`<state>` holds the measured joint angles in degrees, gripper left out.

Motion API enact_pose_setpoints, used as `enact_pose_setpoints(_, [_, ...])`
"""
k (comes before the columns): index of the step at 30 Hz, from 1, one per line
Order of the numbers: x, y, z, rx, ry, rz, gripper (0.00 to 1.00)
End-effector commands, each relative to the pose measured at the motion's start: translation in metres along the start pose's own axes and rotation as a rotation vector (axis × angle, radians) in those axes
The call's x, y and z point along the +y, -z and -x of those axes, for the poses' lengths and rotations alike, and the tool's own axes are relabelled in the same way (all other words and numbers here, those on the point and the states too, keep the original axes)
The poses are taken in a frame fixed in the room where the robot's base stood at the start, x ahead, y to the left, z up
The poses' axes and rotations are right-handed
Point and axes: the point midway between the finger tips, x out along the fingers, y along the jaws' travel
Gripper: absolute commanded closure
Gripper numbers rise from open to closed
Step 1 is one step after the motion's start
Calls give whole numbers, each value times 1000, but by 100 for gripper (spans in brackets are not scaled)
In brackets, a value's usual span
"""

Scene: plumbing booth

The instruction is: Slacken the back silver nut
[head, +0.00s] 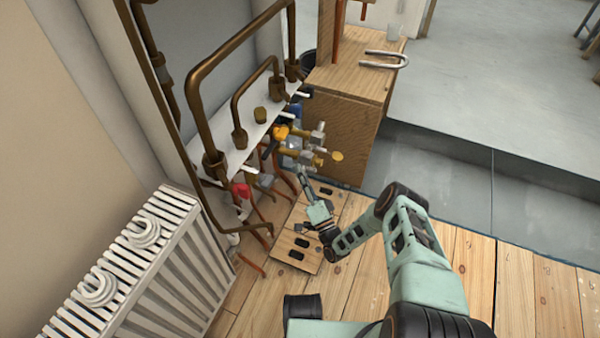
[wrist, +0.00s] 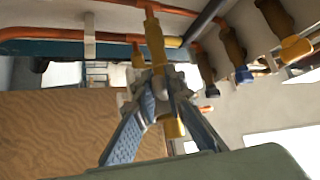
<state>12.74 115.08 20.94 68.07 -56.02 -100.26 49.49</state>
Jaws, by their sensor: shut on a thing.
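My gripper (wrist: 160,97) is shut in the wrist view, its two blue-grey fingers closed around a small silver nut (wrist: 161,86) below a brass fitting (wrist: 154,42). In the head view my gripper (head: 303,172) reaches up to the valve cluster beside the wall panel. Silver fittings (head: 317,137) with brass parts stick out there to the right. The fingers hide much of the held nut. I cannot tell from the head view which silver nut it is.
Copper pipes (head: 236,60) loop over the panel. A red-handled valve (head: 241,191) and yellow valve (head: 281,132) sit close by. A white radiator (head: 150,262) stands at left and a wooden cabinet (head: 345,128) behind. A black cup-like part (head: 302,306) lies on the floor.

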Motion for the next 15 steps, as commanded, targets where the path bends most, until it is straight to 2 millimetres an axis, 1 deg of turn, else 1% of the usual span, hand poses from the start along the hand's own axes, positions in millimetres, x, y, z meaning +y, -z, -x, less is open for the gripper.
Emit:
enact_pose_setpoints(1, [1, 6, -4, 11, 14, 19, 100])
enact_pose_setpoints(14, [2, 8, -5, 14, 32, 39, 100])
enact_pose_setpoints(15, [2, 8, -5, 15, 32, 39, 86])
